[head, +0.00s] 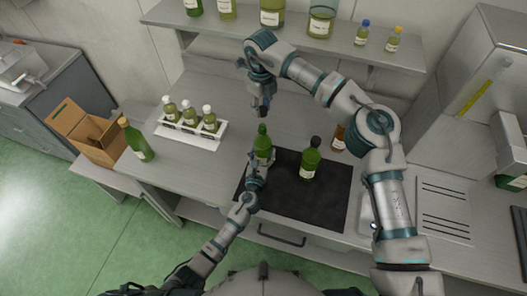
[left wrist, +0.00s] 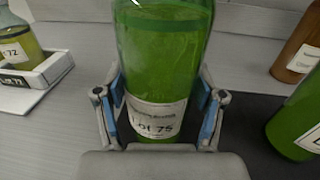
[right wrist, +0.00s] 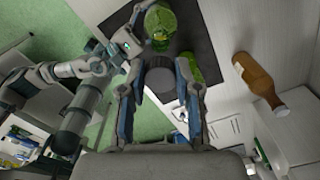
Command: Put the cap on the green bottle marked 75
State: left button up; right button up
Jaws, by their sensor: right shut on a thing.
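The green bottle marked 75 (head: 263,144) stands upright at the left edge of the dark mat, its green mouth bare. Its "Lot 75" label shows in the left wrist view (left wrist: 155,118). My left gripper (head: 257,168) is low around this bottle, and its blue pads (left wrist: 164,112) press on both sides. My right gripper (head: 262,108) is above the bottle, pointing down. It is shut on a dark round cap (right wrist: 160,78), held apart from the bottle. In the right wrist view the bottle's neck (right wrist: 160,40) lies beyond the cap, off to one side.
A second green bottle (head: 310,160) with a dark top stands on the mat (head: 330,193) to the right. An amber bottle (head: 338,138) stands behind it.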

aim_at(262, 126)
pick_arm(q)
jog(key=shift+a, duration=0.35)
jog(key=c, duration=0.7)
pick_arm(e)
jog(key=shift+a, duration=0.35)
pick_arm(q)
jog(key=shift+d, duration=0.4)
pick_arm(e)
jog(key=f, duration=0.2)
jog(key=d+f, duration=0.1)
jog(key=f, duration=0.1)
jog(key=shift+f, duration=0.4)
jog(key=shift+a, duration=0.1)
pick_arm(q)
jog(key=shift+f, duration=0.1)
pick_arm(e)
jog(key=shift+f, duration=0.9)
jog(key=shift+f, duration=0.55)
